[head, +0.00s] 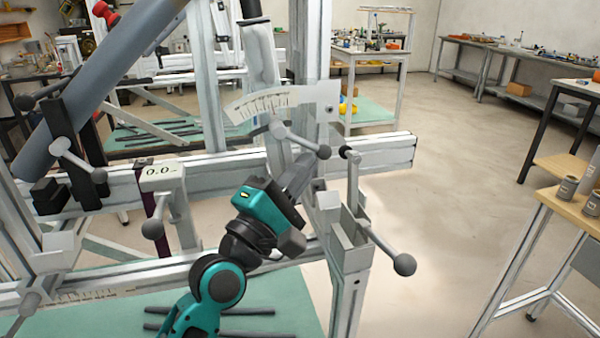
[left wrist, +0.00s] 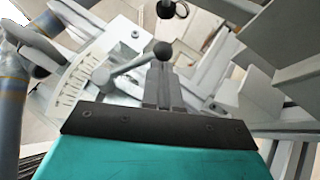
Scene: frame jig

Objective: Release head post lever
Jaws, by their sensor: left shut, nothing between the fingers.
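A lever with a dark ball knob (head: 323,152) sits on the post beside the white angle scale (head: 262,106); I take it to be the head post lever. Its arm runs from a hub on the left down to the knob on the right. My left gripper (head: 303,166) is shut and empty, its fingers reaching up to just under the knob. In the left wrist view the knob (left wrist: 162,49) appears just beyond the closed fingertips (left wrist: 161,68); whether they touch cannot be told. My right gripper is not in view.
Another ball-ended lever (head: 404,264) juts out at the lower right of the frame. A crossbeam (head: 385,155) runs behind the gripper. Open floor lies to the right.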

